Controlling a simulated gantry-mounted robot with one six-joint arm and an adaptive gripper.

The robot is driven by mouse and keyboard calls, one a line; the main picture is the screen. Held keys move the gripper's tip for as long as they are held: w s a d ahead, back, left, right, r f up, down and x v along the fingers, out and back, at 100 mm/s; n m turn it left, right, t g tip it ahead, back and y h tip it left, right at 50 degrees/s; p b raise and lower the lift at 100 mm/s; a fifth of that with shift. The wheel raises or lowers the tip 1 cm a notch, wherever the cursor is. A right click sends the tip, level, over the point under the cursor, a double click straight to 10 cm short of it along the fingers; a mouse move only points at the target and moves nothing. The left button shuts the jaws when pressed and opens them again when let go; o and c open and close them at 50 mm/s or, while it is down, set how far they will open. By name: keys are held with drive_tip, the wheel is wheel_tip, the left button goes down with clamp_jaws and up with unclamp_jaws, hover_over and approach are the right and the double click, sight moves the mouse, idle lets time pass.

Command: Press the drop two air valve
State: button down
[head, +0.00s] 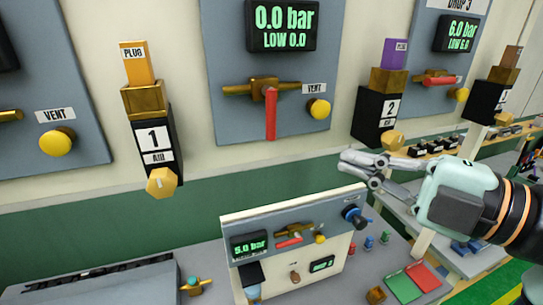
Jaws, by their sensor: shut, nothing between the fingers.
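A black block labelled 2 (380,115), with a smaller word under the number that is hard to read, hangs on the wall right of centre. A brass fitting and a purple plug stand on top of it. A yellow-orange hex knob (391,139) is at its lower end. To its left, a grey panel reads 0.0 bar (283,20) and has a brass valve with a red lever (270,113) pointing down. A yellow vent button (319,109) is on that panel. My gripper (343,163) is shut and empty, below and left of the hex knob in the picture, pointing left.
A similar block labelled 1 (155,140) hangs at left, and a panel marked drop 3 (461,30) is at upper right.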

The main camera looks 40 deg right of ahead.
sight(275, 124)
drive_tip(key=s+n, duration=0.1)
drive_tip(key=s+r, duration=0.1)
drive_tip(key=s+r+n, duration=0.1)
drive_tip(key=s, duration=0.1)
drive_tip(key=shift+d+r+n, duration=0.15)
drive_tip(key=shift+d+n, duration=0.15)
drive_tip(key=shift+w, duration=0.1)
drive_tip(key=w+a+p, duration=0.1)
drive_tip(key=w, duration=0.3)
drive_tip(key=w+p, duration=0.1)
drive_tip(key=w, duration=0.3)
drive_tip(key=w+a+p, duration=0.1)
drive_tip(key=w, duration=0.3)
drive_tip(key=shift+w+a+r, duration=0.1)
drive_tip(key=shift+w+a, duration=0.1)
drive_tip(key=shift+a, duration=0.1)
drive_tip(key=shift+w+a+p, duration=0.1)
drive_tip(key=shift+w+p, duration=0.25)
drive_tip(key=shift+w, duration=0.35)
